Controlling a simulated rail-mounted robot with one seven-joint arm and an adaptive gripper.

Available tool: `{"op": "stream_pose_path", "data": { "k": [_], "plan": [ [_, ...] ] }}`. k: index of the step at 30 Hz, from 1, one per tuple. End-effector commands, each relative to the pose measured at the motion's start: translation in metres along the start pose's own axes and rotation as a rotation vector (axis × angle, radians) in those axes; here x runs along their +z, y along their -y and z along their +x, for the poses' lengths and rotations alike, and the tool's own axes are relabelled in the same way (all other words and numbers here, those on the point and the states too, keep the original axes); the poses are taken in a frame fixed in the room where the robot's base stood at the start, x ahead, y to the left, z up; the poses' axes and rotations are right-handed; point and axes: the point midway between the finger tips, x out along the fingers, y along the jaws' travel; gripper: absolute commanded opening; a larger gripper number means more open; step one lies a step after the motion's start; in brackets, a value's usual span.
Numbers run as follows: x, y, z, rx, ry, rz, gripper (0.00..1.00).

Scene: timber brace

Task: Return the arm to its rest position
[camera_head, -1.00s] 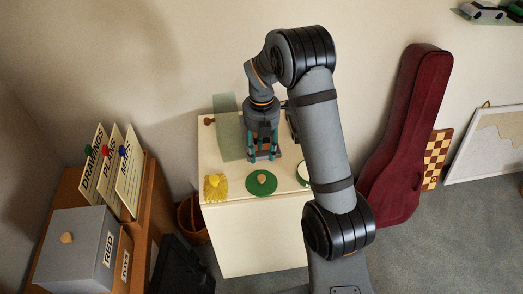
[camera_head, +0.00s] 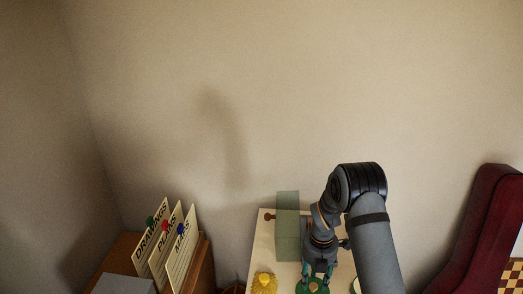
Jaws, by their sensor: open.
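My arm comes up from the bottom right of the head view and bends down at its elbow over a pale cabinet top. My gripper (camera_head: 317,274) points down above the cabinet, with its teal-edged fingers apart. It overlaps a round green item (camera_head: 313,286) with a tan knob in the picture; I see no object held between the fingers. Whether the fingertips touch anything is unclear, as they are small and near the picture's lower edge.
A translucent green panel (camera_head: 287,226) stands on the cabinet top (camera_head: 262,244) left of my gripper. A yellow item (camera_head: 264,284) lies near the front. Labelled folders (camera_head: 167,248) stand at left, a dark red instrument case (camera_head: 480,235) at right. The wall above is bare.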

Motion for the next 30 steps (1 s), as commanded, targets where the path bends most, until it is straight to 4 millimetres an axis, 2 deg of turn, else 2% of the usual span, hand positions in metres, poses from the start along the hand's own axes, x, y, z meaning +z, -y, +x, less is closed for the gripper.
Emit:
{"op": "stream_pose_path", "data": {
  "k": [5,11,25,30],
  "plan": [
    [0.000,0.001,-0.025,0.001,0.002,0.001,0.40],
    [0.001,0.012,-0.033,-0.001,-0.001,0.001,0.40],
    [0.000,0.010,-0.032,-0.002,-0.002,-0.001,0.40],
    [-0.002,0.002,-0.017,-0.005,-0.006,0.000,0.40]
  ]
}}
